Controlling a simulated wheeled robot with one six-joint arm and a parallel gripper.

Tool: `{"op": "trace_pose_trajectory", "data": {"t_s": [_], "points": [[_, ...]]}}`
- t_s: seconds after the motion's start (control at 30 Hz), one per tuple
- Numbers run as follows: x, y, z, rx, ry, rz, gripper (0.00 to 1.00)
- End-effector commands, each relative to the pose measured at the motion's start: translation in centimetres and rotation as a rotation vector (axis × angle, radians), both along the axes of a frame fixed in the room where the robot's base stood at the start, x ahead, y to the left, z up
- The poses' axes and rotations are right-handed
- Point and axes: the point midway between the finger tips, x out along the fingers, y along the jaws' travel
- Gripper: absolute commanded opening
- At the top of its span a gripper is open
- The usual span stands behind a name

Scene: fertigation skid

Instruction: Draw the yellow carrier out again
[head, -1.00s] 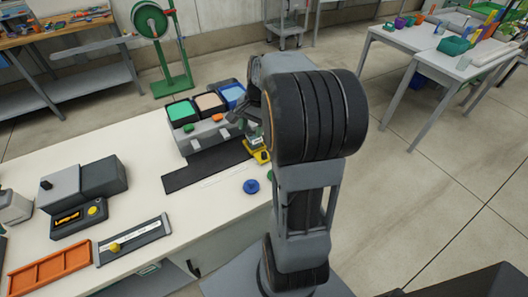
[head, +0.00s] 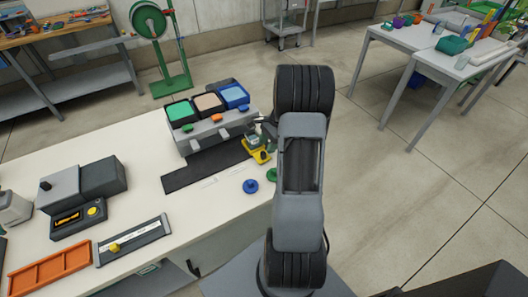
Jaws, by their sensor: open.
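The yellow carrier (head: 262,157) sits at the right end of the black strip, in front of the right end of the grey dosing unit (head: 215,130). A small greyish-green block (head: 254,141) shows at its upper side; I cannot tell whether it is part of the carrier. My gripper (head: 266,130) is just above and behind the carrier, open, and partly hidden by my own arm. Whether the fingers touch the carrier is too small to tell. The dosing unit has green, beige and blue bins on top and a green, orange and blue knob along its front.
The black strip (head: 205,168) lies on the white bench before the unit. A blue knob (head: 250,186) and a green knob (head: 272,174) lie near the right edge. A control box (head: 79,218), a slider panel (head: 133,240) and an orange tray (head: 50,268) stand at left.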

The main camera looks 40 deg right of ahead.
Motion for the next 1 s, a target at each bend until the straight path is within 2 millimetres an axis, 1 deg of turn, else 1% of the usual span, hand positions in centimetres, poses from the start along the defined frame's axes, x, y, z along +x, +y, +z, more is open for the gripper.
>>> {"op": "trace_pose_trajectory", "data": {"t_s": [0.03, 0.1, 0.3, 0.5, 0.73, 1.0], "points": [[0.0, 0.4, -0.8, 0.002, 0.002, 0.001, 0.47], [0.1, 0.7, -1.6, 0.001, 0.003, 0.001, 0.47], [0.2, 1.4, -3.2, 0.000, 0.001, 0.000, 0.47], [0.2, 1.6, -3.8, -0.001, -0.001, 0.001, 0.47], [0.2, 1.6, -3.8, -0.001, 0.000, 0.001, 0.47], [0.2, 1.6, -3.7, -0.001, 0.000, 0.001, 0.21]]}}
